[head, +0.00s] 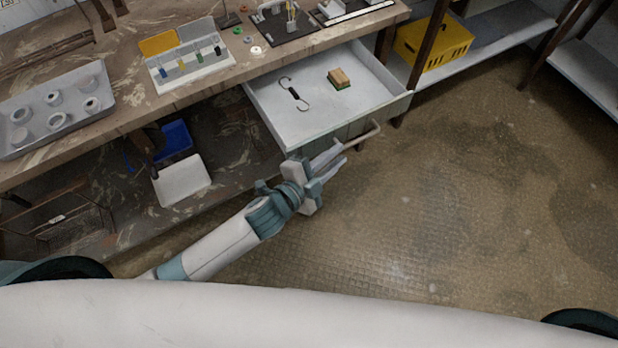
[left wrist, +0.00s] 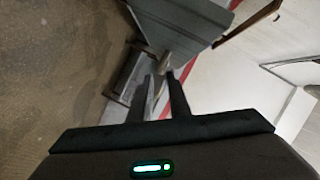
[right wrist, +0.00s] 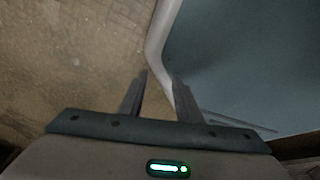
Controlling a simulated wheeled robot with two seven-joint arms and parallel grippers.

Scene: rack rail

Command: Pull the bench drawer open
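The bench drawer (head: 300,128) stands well out from under the bench top, and its inside shows in the head view. Its bar handle (head: 372,132) is on the drawer front, on the side toward me. My left gripper (head: 341,154) is at the near end of this handle, with one finger on each side of the bar. In the left wrist view the left fingers (left wrist: 161,84) are close together with a bar between them, so the gripper looks shut on the handle.
In the drawer lie a dark-handled hook (head: 293,94) and a small wood-and-green block (head: 339,78). The bench top (head: 130,105) holds a grey tray (head: 60,110) and small parts. A yellow crate (head: 433,45) sits on a shelf. The floor at right is clear.

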